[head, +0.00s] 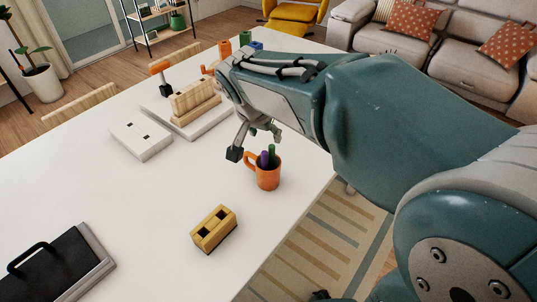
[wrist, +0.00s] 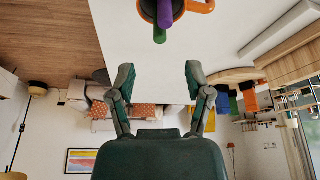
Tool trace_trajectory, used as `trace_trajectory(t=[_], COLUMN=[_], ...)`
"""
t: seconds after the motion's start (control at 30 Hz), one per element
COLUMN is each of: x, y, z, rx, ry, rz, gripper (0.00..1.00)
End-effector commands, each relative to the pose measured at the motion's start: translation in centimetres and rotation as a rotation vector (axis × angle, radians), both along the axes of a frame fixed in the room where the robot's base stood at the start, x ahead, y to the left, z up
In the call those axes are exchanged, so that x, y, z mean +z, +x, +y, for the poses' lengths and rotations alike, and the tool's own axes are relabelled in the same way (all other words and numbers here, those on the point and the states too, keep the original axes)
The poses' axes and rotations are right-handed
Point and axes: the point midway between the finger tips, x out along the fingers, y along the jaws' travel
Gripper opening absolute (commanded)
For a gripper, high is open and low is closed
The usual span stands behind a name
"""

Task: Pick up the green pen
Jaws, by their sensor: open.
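An orange mug (head: 268,181) stands upright on the white table, near its right edge. The green pen (head: 271,151) stands in the mug beside a purple pen (head: 264,159), its upper end above the rim. My gripper (head: 255,143) is open and empty just above and behind the mug, its fingers spread. In the wrist view, my gripper (wrist: 159,75) shows two parted fingers with nothing between them. The mug (wrist: 201,6) and the pens are at the top edge there, partly cut off, beyond the fingertips. The pens' lower parts are hidden inside the mug.
A wooden block with dark slots (head: 214,229) lies in front of the mug on the white table (head: 165,200). A white box (head: 141,139) and a wooden rack (head: 194,101) stand behind left. A black case (head: 60,270) lies front left. The table's middle is clear.

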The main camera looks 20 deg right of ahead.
Motion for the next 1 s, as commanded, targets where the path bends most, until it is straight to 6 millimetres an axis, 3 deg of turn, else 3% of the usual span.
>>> trace_trajectory(t=[0.1, 0.37, 0.6, 0.9, 0.93, 1.0], x=[-1.9, -4.1, -7.2, -7.9, -7.9, -7.8], y=[0.6, 1.4, 2.9, 3.1, 3.1, 3.1], z=[-0.9, -1.6, -2.2, -2.4, -2.4, -2.4], rx=[-0.003, -0.002, -0.001, 0.0, 0.0, 0.0], ry=[0.002, 0.004, 0.003, 0.004, 0.004, 0.004], rz=[0.004, 0.003, 0.003, 0.0, 0.0, 0.0], gripper=[0.65, 0.65, 0.65, 0.65, 0.6, 0.29])
